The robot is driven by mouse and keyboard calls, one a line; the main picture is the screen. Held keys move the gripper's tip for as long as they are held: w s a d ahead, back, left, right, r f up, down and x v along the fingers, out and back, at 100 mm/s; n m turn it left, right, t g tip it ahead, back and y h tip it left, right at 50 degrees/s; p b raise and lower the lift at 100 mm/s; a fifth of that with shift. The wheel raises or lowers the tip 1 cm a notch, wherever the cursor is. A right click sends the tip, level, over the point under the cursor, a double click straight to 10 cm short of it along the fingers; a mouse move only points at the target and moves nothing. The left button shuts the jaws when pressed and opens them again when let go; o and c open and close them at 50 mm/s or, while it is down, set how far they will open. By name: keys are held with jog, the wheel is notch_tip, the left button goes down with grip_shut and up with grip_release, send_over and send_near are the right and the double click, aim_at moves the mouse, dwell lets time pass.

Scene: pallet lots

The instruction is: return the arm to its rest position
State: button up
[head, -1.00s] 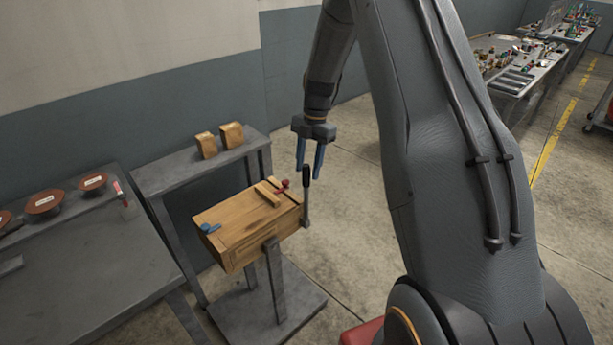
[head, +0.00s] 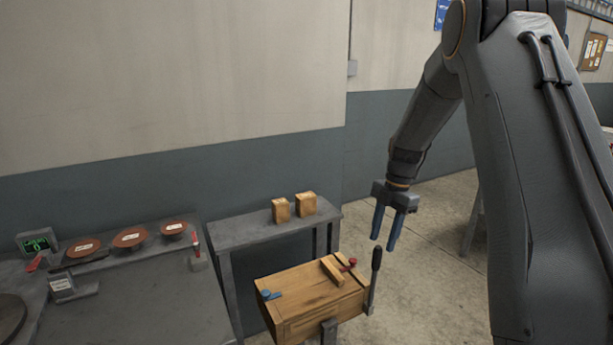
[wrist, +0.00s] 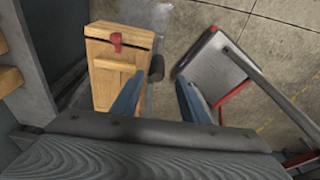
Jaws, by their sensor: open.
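My gripper (head: 391,228) has two blue fingers that stand apart with nothing between them. In the head view it hangs in the air, fingers down, above and to the right of a wooden box (head: 306,306) on a stand. In the wrist view the fingers (wrist: 157,103) point toward the floor, with the box (wrist: 113,80) to the left. My arm reaches up and right from the gripper, bent at the elbow.
The box carries a red clamp (head: 350,263), a blue clamp (head: 270,294) and a dark-handled lever (head: 375,265). Two wooden blocks (head: 281,210) stand on a grey shelf (head: 240,234). A left bench (head: 140,300) holds brown dishes. A cart (wrist: 215,68) stands beside the box in the wrist view.

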jog(key=s+a+r+m+t+h, duration=0.1)
jog(key=s+a+m, duration=0.3)
jog(key=s+m, duration=0.7)
jog(key=s+a+r+m+t, duration=0.1)
jog(key=s+a+m, duration=0.4)
jog(key=s+m, duration=0.7)
jog(key=shift+s+r+h, duration=0.4)
jog(key=shift+s+r, duration=0.2)
jog(key=shift+s, duration=1.4)
